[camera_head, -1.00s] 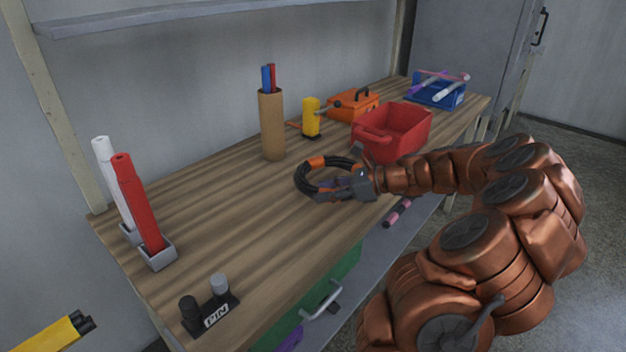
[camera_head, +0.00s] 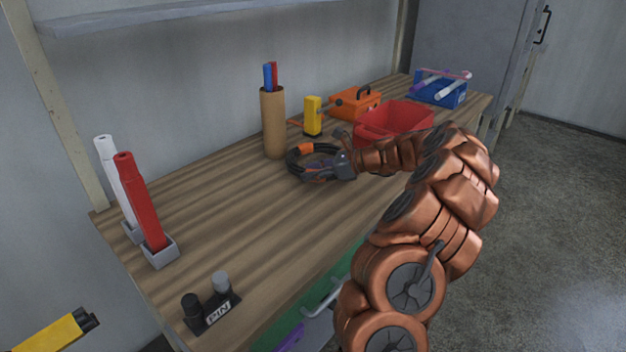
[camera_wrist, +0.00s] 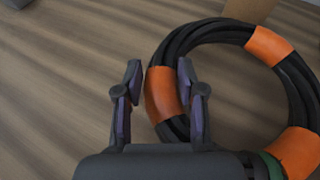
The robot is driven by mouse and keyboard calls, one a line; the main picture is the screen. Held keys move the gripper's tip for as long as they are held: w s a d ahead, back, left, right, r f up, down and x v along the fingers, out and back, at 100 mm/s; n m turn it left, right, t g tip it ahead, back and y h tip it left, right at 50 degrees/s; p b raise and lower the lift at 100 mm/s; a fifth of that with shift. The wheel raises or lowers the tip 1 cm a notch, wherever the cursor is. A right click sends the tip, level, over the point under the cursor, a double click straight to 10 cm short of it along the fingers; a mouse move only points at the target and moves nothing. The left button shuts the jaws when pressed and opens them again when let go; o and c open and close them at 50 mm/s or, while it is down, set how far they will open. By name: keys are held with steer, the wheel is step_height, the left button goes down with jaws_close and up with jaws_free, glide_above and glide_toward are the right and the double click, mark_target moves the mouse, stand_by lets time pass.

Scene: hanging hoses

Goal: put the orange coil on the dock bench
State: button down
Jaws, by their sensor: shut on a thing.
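The coil (camera_head: 306,148) is a black ring of hose with orange bands, over the wooden bench (camera_head: 225,205) just in front of a cardboard tube. In the wrist view the coil (camera_wrist: 269,45) fills the right side, and one orange band lies between my fingers. My gripper (camera_head: 318,173) is shut on the coil at its near right side; it also shows in the wrist view (camera_wrist: 160,72). The coil lies roughly flat. I cannot tell whether it touches the bench top. My wrist hides a small part of it.
The cardboard tube (camera_head: 273,125) holds red and blue sticks. A yellow tool (camera_head: 313,115), an orange box (camera_head: 355,103), a red bin (camera_head: 395,118) and a blue crate (camera_head: 438,92) stand behind. Red and white cylinders (camera_head: 140,205) stand left.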

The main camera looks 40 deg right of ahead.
steer(key=shift+f, duration=1.4)
steer(key=c, duration=0.7)
jaws_free()
steer(key=v, duration=1.2)
